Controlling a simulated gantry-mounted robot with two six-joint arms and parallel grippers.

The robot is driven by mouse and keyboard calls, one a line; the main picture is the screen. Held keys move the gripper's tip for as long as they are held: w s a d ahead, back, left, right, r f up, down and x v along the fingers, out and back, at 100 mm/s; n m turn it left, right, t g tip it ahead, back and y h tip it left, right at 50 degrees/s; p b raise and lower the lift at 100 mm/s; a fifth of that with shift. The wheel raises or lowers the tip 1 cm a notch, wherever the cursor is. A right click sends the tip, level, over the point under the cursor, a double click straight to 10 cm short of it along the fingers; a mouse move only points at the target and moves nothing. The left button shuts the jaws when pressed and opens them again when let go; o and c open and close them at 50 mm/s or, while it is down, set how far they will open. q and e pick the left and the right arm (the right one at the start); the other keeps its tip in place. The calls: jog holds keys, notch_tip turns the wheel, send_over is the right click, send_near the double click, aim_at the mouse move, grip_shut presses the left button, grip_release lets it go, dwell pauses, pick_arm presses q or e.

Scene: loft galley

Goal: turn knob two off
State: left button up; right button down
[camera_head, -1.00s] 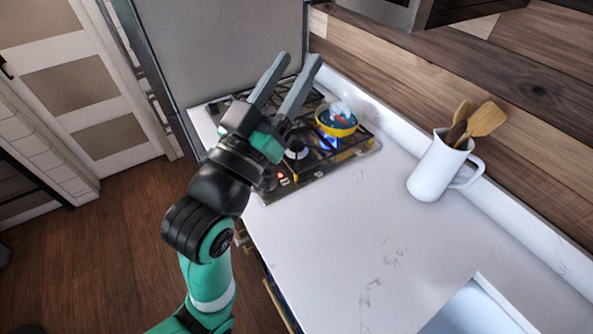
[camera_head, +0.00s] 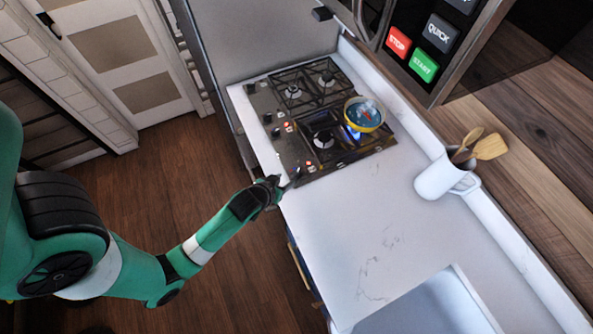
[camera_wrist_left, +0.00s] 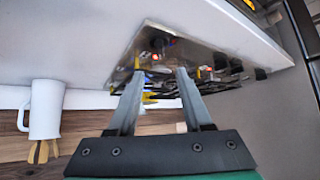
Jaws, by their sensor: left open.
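The black gas hob (camera_head: 277,152) has a row of dark knobs along its front-left edge, including one knob (camera_head: 267,118) and another knob (camera_head: 276,132). Small red lights glow near two places in the row. No numbers are readable, so I cannot tell which is knob two. My left gripper (camera_head: 292,182) is at the hob's near front corner, small and partly foreshortened. In the left wrist view, its fingers (camera_wrist_left: 159,75) are apart and empty, with a dark knob (camera_wrist_left: 157,42) beyond and between them. My right gripper is not in view.
A yellow pot (camera_head: 364,114) with blue contents sits on the hob above a blue flame. A white jug (camera_head: 438,178) with wooden utensils stands by the wall. A grey panel (camera_head: 270,40) borders the hob's far side. The counter (camera_head: 345,220) between hob and sink is clear.

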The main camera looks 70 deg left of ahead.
aim_at(297, 172)
pick_arm(q)
jog(key=b+x, duration=0.4)
jog(key=x, duration=0.2)
jog(key=shift+f, duration=0.2)
jog(key=b+x, duration=0.1)
jog(key=x, duration=0.3)
jog(key=shift+w+r, duration=0.1)
jog(key=shift+r, duration=0.1)
jog(key=shift+w+a+f, duration=0.2)
jog(key=shift+a, duration=0.05)
grip_shut()
